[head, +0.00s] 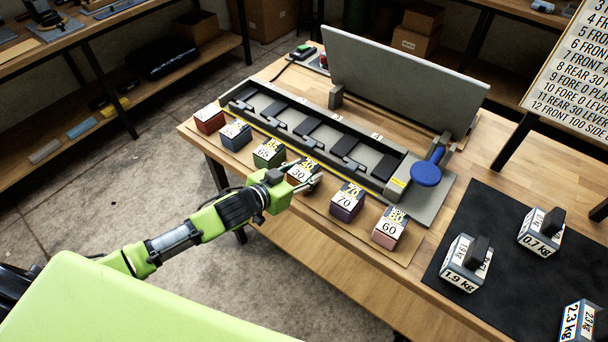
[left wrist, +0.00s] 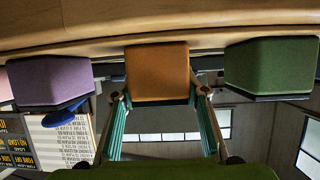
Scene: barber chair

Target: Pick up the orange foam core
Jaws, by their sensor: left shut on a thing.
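The orange foam core (head: 302,171) is a small block with a white top label reading 30, in the row along the front of the wooden table. My left gripper (head: 301,184) has its fingers on either side of it and is shut on it. In the left wrist view, which is upside down, the orange block (left wrist: 157,72) sits between the two fingertips (left wrist: 157,95). I cannot tell whether it is clear of the board. The green block (head: 268,153) is to its left and the purple block (head: 347,201) to its right. My right gripper is not in view.
Red (head: 209,119), blue (head: 236,134) and pink (head: 389,228) blocks stand in the same row. Behind it is a long grey slotted fixture (head: 433,205) with a blue round knob (head: 426,174). Labelled weights stand on a black mat (head: 497,229) at right.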

